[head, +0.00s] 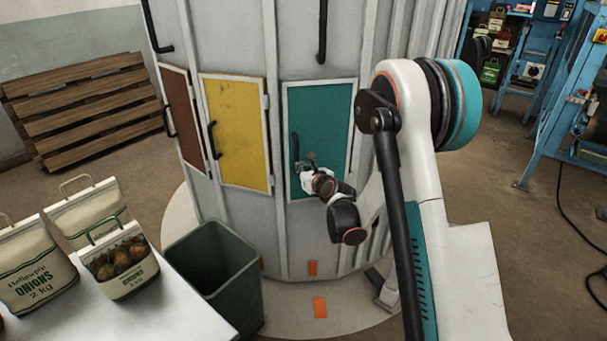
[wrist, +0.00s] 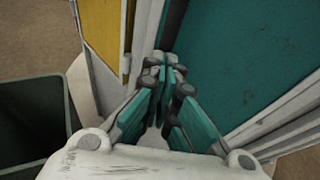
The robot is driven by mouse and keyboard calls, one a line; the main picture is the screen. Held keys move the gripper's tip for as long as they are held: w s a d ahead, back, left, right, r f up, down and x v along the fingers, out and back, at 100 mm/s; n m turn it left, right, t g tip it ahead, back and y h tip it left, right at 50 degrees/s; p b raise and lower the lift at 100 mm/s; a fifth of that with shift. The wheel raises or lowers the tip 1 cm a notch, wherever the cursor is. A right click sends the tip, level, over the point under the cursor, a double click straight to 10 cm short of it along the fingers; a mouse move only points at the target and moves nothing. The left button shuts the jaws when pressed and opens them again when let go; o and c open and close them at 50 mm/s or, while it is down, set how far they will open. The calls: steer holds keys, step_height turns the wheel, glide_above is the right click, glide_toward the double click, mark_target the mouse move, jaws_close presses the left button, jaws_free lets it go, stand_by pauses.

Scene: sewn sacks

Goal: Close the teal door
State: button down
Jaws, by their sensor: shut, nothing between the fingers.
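The teal door (head: 325,115) is on the middle of the grey cabinet, right of the yellow door. It looks flush or nearly flush with its white frame; I cannot tell whether a small gap is left. Its dark handle (head: 296,147) is on the left side, with hinges on the right. My gripper (head: 308,162) is at the door's lower left, beside the handle. In the wrist view my gripper (wrist: 162,72) is shut and empty, its fingertips close to the teal panel (wrist: 250,55); contact is unclear.
A yellow door (head: 237,125) and a brown door (head: 183,112) are to the left on the grey cabinet (head: 232,35). A dark bin (head: 225,285) stands below, left of the gripper. A white table (head: 150,310) with onion sacks (head: 118,262) is at the lower left.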

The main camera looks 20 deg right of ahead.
steer(key=w, duration=0.2)
steer(key=w+a, duration=0.1)
steer(key=shift+w, duration=0.35)
steer(key=shift+s, duration=0.1)
